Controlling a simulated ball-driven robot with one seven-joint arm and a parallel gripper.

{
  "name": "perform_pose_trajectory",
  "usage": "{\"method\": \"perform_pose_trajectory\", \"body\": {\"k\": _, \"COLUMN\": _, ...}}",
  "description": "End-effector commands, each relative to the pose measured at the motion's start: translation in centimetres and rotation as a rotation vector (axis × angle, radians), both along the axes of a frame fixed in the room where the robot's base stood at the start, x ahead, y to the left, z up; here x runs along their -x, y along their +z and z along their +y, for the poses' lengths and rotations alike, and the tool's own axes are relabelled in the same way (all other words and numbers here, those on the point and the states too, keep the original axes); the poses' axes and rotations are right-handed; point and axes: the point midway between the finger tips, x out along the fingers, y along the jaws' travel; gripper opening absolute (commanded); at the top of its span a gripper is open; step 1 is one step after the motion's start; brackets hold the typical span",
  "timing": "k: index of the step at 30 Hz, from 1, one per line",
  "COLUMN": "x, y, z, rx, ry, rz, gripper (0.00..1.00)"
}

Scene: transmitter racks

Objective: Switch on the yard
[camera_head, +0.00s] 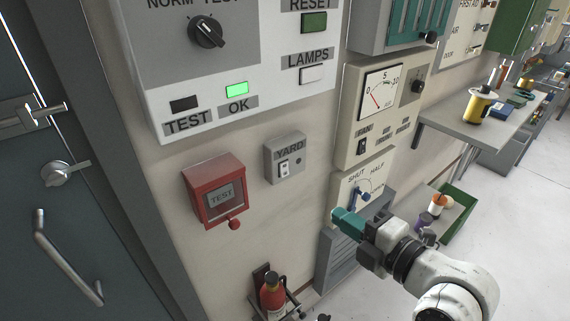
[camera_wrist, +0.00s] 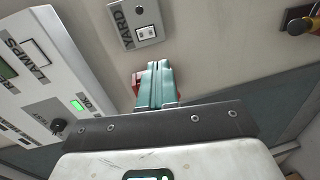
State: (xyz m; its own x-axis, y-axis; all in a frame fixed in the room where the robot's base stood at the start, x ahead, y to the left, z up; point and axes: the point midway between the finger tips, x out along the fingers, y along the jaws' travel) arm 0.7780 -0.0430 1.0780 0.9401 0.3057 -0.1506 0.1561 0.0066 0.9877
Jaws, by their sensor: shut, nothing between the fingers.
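The yard switch is a small grey box (camera_head: 285,157) labelled YARD on the wall, with a white rocker (camera_head: 284,169) and a small round dark spot beside it. It also shows in the wrist view as a grey plate (camera_wrist: 128,38) with its white rocker (camera_wrist: 146,33). I cannot tell for sure which way the rocker is set. My gripper (camera_head: 340,216) has teal fingers, shut and empty, to the right of and below the yard box in the head view. In the wrist view the shut fingers (camera_wrist: 158,66) point toward the wall just below the box, apart from it.
A FAN panel (camera_head: 375,125) and a SHUT/HALF lever panel (camera_head: 362,190) are near my gripper. A red extinguisher (camera_head: 272,293) stands below. A shelf (camera_head: 490,125) is at right.

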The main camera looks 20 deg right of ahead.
Motion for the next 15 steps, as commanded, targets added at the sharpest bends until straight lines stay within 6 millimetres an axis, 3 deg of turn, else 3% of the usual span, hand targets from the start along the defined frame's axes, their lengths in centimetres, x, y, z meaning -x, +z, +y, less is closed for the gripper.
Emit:
{"method": "perform_pose_trajectory", "body": {"k": 4, "x": -0.17, "y": 0.91, "z": -0.05, "rx": 0.03, "ry": 0.006, "rz": -0.04, "gripper": 0.0}}
{"method": "perform_pose_trajectory", "body": {"k": 15, "x": -0.39, "y": 0.92, "z": 0.02, "rx": 0.031, "ry": 0.006, "rz": -0.04, "gripper": 0.0}}
